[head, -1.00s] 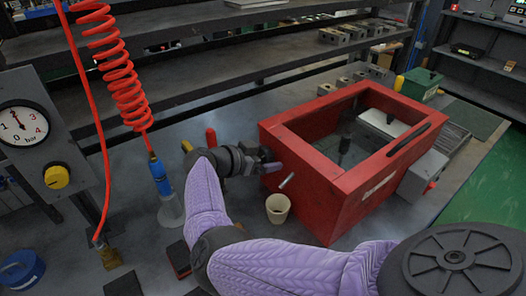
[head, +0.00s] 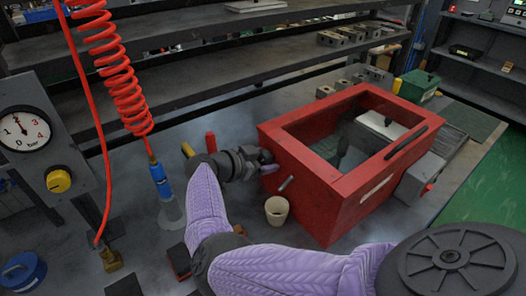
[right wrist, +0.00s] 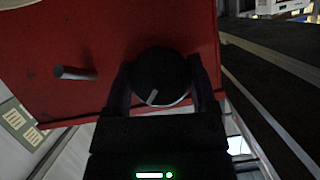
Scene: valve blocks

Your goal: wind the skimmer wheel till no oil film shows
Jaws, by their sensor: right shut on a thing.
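The red skimmer tank (head: 340,215) stands on the bench with an open-framed top. Inside it I see grey liquid (head: 365,150) and a dark upright part (head: 343,150); I cannot tell whether an oil film lies on the liquid. My right gripper (head: 264,163) is at the tank's left side. In the right wrist view, its two fingers (right wrist: 163,85) are shut on a round black wheel (right wrist: 160,75) with a pale mark on its rim, against the red wall. In the head view the wheel is mostly hidden by the gripper. My left gripper is not in view.
A cream cup (head: 277,211) stands below a short metal spout (head: 285,183) on the tank. A grey box (head: 421,178) is on the tank's right. A red coiled hose (head: 120,85) hangs at left beside a pressure gauge (head: 24,128).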

